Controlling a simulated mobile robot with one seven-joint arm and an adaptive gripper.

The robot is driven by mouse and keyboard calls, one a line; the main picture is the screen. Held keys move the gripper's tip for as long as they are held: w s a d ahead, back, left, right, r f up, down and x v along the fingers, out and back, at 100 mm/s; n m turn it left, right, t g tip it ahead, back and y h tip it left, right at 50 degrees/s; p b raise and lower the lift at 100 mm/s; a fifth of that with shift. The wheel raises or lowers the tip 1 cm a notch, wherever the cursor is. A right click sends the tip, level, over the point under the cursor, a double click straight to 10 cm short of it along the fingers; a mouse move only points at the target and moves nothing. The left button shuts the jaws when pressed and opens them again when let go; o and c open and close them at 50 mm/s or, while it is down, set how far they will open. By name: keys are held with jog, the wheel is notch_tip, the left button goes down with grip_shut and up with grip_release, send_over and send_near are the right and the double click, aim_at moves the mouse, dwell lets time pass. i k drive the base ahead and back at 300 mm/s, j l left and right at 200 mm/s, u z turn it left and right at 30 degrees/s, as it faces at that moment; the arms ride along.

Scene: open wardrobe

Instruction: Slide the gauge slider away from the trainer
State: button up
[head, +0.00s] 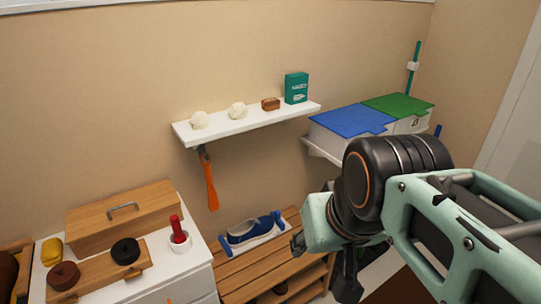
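The trainer (248,232), a blue shoe with a pale sole, lies on a light gauge on top of the slatted wooden rack. A blue upright piece (278,219) at the right end of the gauge looks like the gauge slider; it is close to the shoe, but I cannot tell whether they touch. Another blue part (223,243) shows at the gauge's left end. My gripper (322,262) is to the right of the gauge, apart from it. Its two dark fingers look spread, with nothing seen between them. My arm hides the right part of the rack.
A white shelf (247,124) above holds pale balls, a brown block and a green box (296,88); an orange-handled shoehorn (210,185) hangs below it. Blue- and green-lidded bins (352,119) stand right. A white cabinet (184,272) with a wooden box (124,216) stands left.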

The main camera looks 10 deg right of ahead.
aim_at(276, 215)
jog(key=z, duration=0.1)
jog(key=i+l, duration=0.3)
jog(key=i, duration=0.15)
jog(key=i+l+u, duration=0.1)
jog(key=i+l, duration=0.2)
jog(key=i, duration=0.2)
